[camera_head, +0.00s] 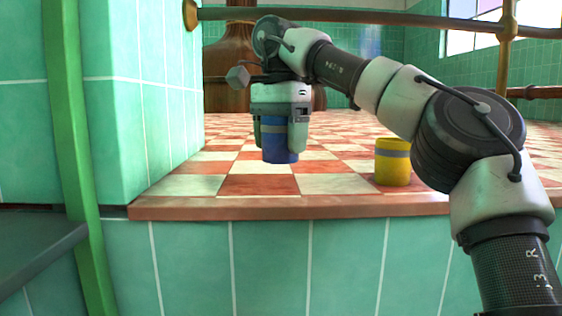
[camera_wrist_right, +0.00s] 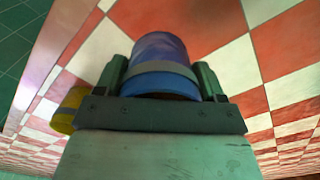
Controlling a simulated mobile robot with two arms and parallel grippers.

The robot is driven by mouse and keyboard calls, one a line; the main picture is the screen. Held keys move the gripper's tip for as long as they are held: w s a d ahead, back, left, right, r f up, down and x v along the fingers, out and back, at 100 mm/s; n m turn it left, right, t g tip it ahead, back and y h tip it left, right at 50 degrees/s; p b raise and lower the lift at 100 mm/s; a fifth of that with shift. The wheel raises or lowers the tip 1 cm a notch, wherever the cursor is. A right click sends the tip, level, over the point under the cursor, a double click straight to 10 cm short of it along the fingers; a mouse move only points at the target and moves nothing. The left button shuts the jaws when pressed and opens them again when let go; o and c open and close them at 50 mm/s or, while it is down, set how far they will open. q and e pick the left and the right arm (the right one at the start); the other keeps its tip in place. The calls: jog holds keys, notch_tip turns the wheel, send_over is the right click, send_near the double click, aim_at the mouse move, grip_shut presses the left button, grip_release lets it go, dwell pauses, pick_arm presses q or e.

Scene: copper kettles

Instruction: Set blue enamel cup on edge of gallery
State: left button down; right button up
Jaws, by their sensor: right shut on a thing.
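The blue enamel cup (camera_head: 280,143) is upright between the fingers of my right gripper (camera_head: 282,138), which is shut on it. A grey band runs round the cup in the right wrist view (camera_wrist_right: 160,68), with a green finger on each side. The cup is over the red and white checkered gallery floor (camera_head: 258,185), a little back from its front edge (camera_head: 300,207). I cannot tell whether its base touches the tiles. My left gripper is not in view.
A yellow cup with a grey band (camera_head: 393,162) stands near the edge at right. A green tiled wall (camera_head: 150,95) closes the left side. A brass rail (camera_head: 400,18) crosses above, with a copper kettle (camera_head: 230,65) behind. Floor between the cups is free.

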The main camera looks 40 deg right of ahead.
aim_at(282, 161)
jog(key=shift+s+f, duration=0.35)
jog(key=shift+f, duration=0.35)
notch_tip(282, 161, down, 2)
jog(key=shift+s+d+f, duration=0.1)
jog(key=shift+f, duration=0.15)
jog(key=shift+w, duration=0.2)
jog(key=shift+s, duration=0.15)
jog(key=o, duration=0.9)
jog(key=shift+f, duration=0.1)
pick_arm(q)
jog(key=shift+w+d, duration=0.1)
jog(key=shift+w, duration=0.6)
pick_arm(e)
jog(key=shift+o, duration=0.2)
